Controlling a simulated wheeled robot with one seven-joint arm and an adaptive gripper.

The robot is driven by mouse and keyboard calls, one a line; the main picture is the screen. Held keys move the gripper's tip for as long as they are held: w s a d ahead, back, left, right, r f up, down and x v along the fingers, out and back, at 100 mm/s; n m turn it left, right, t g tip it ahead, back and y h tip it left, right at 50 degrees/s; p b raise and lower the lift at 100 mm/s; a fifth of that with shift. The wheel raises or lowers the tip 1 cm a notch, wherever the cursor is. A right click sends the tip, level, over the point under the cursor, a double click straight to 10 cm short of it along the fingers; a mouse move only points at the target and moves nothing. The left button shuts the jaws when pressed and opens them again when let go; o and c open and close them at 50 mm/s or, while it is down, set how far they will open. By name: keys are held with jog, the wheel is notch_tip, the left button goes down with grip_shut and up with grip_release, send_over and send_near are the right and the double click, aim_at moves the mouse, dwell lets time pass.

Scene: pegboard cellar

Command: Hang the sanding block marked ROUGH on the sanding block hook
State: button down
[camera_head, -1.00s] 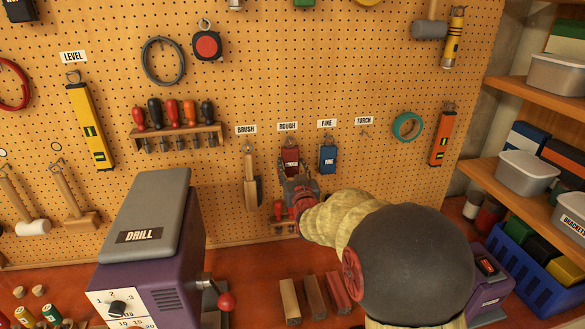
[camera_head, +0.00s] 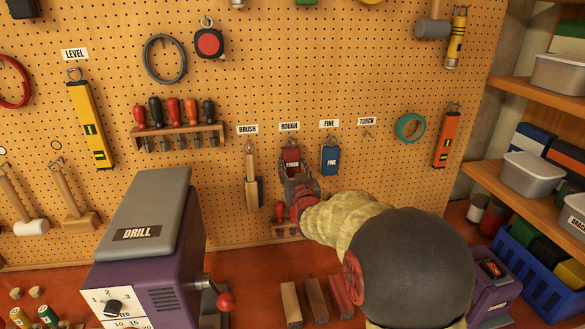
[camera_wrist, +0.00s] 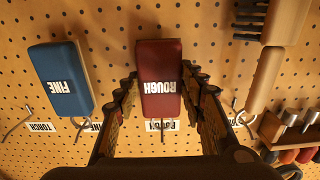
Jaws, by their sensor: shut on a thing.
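The dark red sanding block marked ROUGH (camera_head: 291,156) is in front of the pegboard, just under the ROUGH label (camera_head: 289,127). In the wrist view this block (camera_wrist: 159,62) appears upside down, between the fingers of my gripper (camera_wrist: 160,88). My gripper (camera_head: 294,176) is shut on it and comes from below in the head view. A thin metal hook (camera_wrist: 162,132) shows by the block's label end in the wrist view, near a partly hidden label. I cannot tell whether the block is on the hook.
The blue FINE block (camera_head: 329,160) hangs close on the right, and the brush (camera_head: 251,180) on the left. The TORCH hook (camera_head: 368,135) is empty. The drill (camera_head: 150,230) stands at front left.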

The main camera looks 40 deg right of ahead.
jog(key=c, duration=1)
grip_release()
jog(key=shift+s, duration=0.15)
jog(key=v, duration=1.2)
jog(key=s+a+f+g+y, duration=0.1)
jog(key=s+f+g+y, duration=0.3)
jog(key=f, duration=0.7)
jog(key=s+a+f+g, duration=0.4)
jog(key=s+a, duration=0.2)
jog(key=shift+s+a+r+n+g+y+b, duration=0.4)
jog(key=shift+s+a+r+n+y, duration=0.6)
jog(key=shift+s+a, duration=1.85)
jog(key=shift+s+a+r+n+g+y+b, duration=0.25)
jog(key=shift+s+a+r+n+g, duration=0.35)
jog(key=shift+s+a+r, duration=2.1)
jog(key=shift+s+a+n+g+y+b, duration=0.3)
jog(key=shift+s+a+n+y, duration=1.05)
jog(key=shift+a, duration=2.8)
